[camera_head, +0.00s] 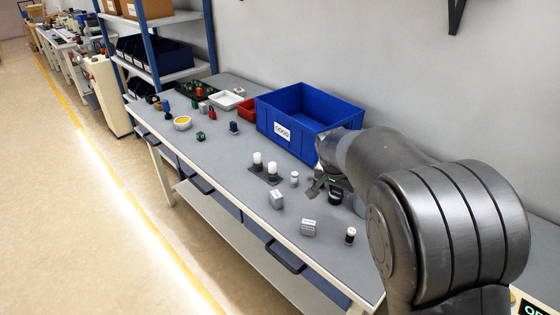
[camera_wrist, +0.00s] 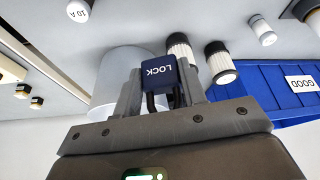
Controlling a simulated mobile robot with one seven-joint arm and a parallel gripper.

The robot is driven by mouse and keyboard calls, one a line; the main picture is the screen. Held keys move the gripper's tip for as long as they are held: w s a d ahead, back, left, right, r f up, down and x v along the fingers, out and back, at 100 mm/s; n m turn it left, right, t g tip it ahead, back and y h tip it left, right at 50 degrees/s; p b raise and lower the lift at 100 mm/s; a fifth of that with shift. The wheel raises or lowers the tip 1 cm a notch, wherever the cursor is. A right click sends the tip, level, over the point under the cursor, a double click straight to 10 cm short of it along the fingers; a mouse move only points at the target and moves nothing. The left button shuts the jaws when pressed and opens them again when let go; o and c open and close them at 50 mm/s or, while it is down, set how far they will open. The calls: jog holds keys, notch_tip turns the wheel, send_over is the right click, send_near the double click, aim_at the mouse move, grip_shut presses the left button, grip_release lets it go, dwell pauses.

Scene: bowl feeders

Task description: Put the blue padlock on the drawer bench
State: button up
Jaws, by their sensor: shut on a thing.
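The blue padlock (camera_wrist: 158,73), with "LOCK" on its face and a dark shackle, is between the two fingers of my gripper (camera_wrist: 158,92) in the wrist view. The gripper is shut on it. In the head view my gripper (camera_head: 315,187) is over the right part of a long grey bench (camera_head: 222,165) with drawer handles along its front, in front of the blue bin. The padlock cannot be made out clearly there. I cannot tell its exact height above the bench top.
A blue bin (camera_head: 305,112) marked "GOOD" stands at the back.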

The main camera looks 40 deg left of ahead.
jog(key=s+a+f, duration=0.1)
jog(key=a+f, duration=0.1)
jog(key=a, duration=0.1)
jog(key=s+a+f, duration=0.1)
jog(key=a+f, duration=0.1)
jog(key=a, duration=0.1)
jog(key=s+a+f, duration=0.1)
jog(key=a+f, duration=0.1)
jog(key=a, duration=0.1)
jog(key=shift+s+a+f, duration=0.1)
jog(key=shift+s+a, duration=0.3)
jog(key=shift+f, duration=2)
jog(key=shift+f, duration=0.1)
jog(key=o, duration=1)
